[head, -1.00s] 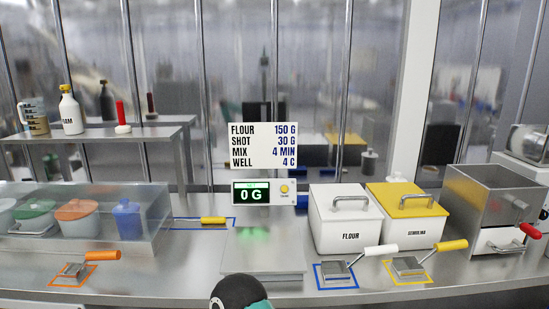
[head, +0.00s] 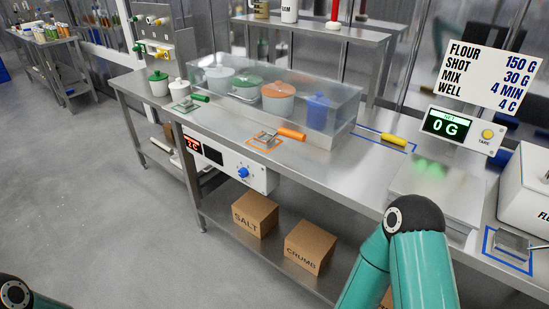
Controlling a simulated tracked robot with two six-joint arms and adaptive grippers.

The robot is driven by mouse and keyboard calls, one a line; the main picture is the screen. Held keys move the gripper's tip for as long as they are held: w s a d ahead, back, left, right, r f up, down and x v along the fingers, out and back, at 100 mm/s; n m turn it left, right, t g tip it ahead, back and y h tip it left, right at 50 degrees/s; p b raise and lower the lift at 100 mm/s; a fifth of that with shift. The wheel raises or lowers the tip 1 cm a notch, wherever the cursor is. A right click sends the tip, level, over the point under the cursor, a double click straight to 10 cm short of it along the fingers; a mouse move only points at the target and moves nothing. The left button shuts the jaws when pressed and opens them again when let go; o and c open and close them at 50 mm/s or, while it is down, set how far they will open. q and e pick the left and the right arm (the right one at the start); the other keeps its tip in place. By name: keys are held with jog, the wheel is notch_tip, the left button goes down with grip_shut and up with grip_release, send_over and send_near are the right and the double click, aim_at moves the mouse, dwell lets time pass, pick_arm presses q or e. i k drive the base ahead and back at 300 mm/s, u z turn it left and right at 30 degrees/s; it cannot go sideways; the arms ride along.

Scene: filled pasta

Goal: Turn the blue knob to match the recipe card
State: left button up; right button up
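The blue knob (head: 243,172) is on a white control panel (head: 262,182) on the front of the counter, below its top edge. A red-lit display (head: 192,145) at the left of the panel seems to read 1 C, but it is small. The recipe card (head: 488,75) stands at the upper right and reads flour 150 G, shot 30 G, mix 4 MIN, well 4 C. Neither gripper shows; only teal and black arm links are in view, and nothing touches the knob.
A clear cover (head: 345,105) encloses several lidded pots on the counter. An orange-handled scoop (head: 266,140) lies in front of it. Cardboard boxes marked salt (head: 255,213) and crumb (head: 309,247) sit on the shelf below the knob. The floor (head: 110,210) at left is clear.

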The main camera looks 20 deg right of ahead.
aim_at(242, 173)
jog(key=k, duration=1.1)
jog(key=u, duration=0.55)
jog(key=i, duration=1.7)
jog(key=z, duration=0.05)
